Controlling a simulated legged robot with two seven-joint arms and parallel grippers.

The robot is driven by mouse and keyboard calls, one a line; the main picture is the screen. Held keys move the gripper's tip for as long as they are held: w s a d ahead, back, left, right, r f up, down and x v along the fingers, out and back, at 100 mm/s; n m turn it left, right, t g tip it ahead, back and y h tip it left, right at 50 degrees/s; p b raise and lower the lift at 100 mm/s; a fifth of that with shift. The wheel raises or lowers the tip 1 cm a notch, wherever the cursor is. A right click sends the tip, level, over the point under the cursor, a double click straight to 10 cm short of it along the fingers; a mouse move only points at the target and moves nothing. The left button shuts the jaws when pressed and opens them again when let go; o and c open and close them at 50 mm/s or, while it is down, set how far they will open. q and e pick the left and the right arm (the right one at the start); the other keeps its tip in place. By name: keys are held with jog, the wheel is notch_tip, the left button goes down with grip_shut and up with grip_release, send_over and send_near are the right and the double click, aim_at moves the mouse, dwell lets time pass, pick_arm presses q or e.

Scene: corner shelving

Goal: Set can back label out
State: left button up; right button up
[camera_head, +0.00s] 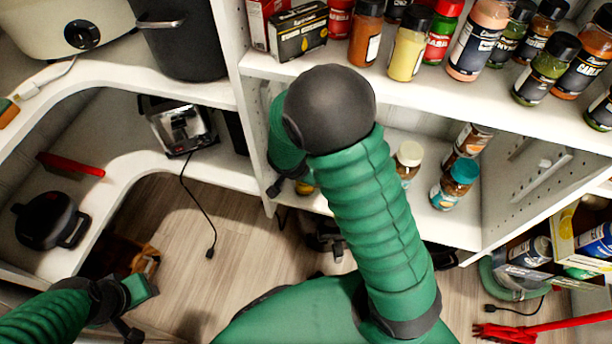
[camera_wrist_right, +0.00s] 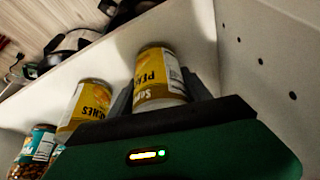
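A yellow peaches can (camera_wrist_right: 160,72) stands between the fingers of my right gripper (camera_wrist_right: 160,92) in the right wrist view. Its yellow front and part of a white label at its right side show. The fingers lie close along both sides; whether they press on it I cannot tell. A second yellow can (camera_wrist_right: 86,108) stands to its left, apart from the gripper.
Jars (camera_wrist_right: 36,150) stand left of the cans. A perforated side wall (camera_wrist_right: 265,70) is close right of the right gripper. Spice bottles (camera_head: 408,45) crowd the shelf above my right arm. More jars (camera_head: 455,185) stand right of the arm. The left corner holds a black pot (camera_head: 50,220).

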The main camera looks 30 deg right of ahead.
jog(key=o, duration=0.5)
jog(key=p+v, duration=0.7)
jog(key=v, duration=1)
jog(key=shift+w, duration=0.1)
